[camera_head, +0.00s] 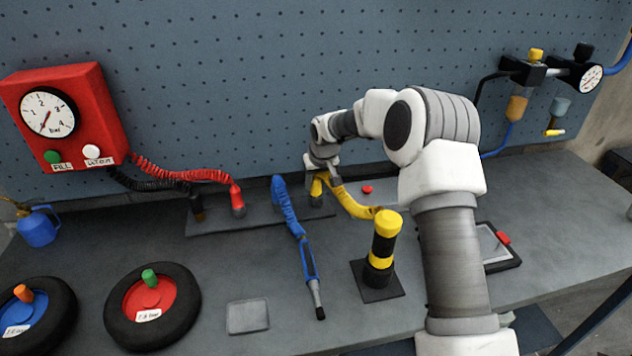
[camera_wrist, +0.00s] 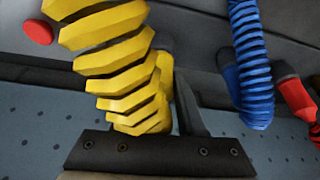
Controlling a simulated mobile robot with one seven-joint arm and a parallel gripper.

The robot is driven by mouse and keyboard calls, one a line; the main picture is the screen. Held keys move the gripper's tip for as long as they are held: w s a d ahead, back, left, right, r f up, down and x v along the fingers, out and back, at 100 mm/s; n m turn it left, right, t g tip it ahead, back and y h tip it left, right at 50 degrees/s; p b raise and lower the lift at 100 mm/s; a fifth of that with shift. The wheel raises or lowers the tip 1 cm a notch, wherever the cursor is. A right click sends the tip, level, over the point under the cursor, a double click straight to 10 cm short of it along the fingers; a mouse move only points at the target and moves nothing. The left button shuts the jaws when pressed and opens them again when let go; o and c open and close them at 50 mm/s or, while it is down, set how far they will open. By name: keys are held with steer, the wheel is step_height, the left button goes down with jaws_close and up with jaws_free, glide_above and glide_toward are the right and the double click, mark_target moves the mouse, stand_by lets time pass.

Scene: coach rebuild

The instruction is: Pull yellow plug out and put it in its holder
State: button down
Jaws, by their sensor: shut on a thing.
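The yellow plug (camera_head: 317,187) stands at the right end of a dark rail (camera_head: 265,219) at the back of the bench. A yellow ribbed hose (camera_head: 350,203) runs from it to a black and yellow post (camera_head: 383,249) on a square base. My gripper (camera_head: 319,178) is at the plug from above, shut on it. In the wrist view the ribbed yellow hose (camera_wrist: 115,60) covers much of the jaws. One dark finger (camera_wrist: 188,105) shows beside the plug; the other is hidden. I cannot tell whether the plug is still seated, or which thing is its holder.
A red plug (camera_head: 238,203) stands on the rail. A red gauge box (camera_head: 85,85) is on the pegboard. Two wheels (camera_head: 152,306) lie front left. A tablet (camera_head: 497,245) is behind my arm.

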steer(key=shift+f, duration=0.3)
steer(key=shift+c, duration=2.1)
jaws_free()
